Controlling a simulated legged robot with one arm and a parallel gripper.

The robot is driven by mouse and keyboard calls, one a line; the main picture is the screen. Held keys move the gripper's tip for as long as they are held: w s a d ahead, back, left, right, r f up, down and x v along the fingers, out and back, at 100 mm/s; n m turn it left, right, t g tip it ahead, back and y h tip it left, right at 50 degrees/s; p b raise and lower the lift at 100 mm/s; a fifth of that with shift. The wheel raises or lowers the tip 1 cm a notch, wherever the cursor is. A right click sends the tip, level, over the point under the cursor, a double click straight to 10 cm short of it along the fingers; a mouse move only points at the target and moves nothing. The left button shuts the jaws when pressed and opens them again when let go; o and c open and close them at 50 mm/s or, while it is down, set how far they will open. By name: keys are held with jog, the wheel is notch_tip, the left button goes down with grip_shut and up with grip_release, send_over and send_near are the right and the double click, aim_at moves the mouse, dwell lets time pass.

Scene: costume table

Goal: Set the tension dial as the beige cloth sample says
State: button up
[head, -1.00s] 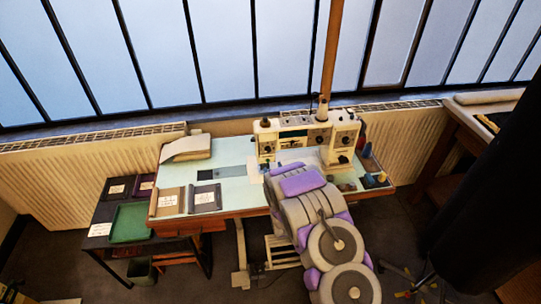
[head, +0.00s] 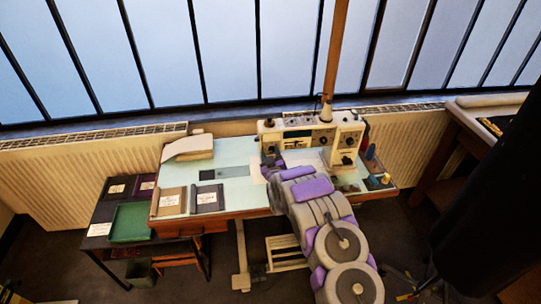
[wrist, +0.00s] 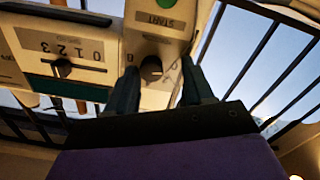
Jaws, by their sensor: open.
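In the head view my gripper (head: 270,164) is at the lower left end of the sewing machine (head: 268,130), where the dial is too small to see. The beige cloth sample (head: 170,210) lies at the table's front left with a white label, its writing too small to read.
A grey cloth sample (head: 207,208) lies beside the beige one. A slider (wrist: 64,68) marked 0 to 3 and a green button (wrist: 165,4) labelled START are close to the dial. Thread spools (head: 371,152) stand on the right. A green tray (head: 131,222) is on the side table.

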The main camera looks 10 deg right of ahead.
jog(key=shift+d, duration=0.75)
jog(key=shift+c, duration=1.1)
jog(key=c, duration=0.3)
jog(key=shift+a, duration=0.45)
grip_shut()
jog(key=shift+d, duration=0.1)
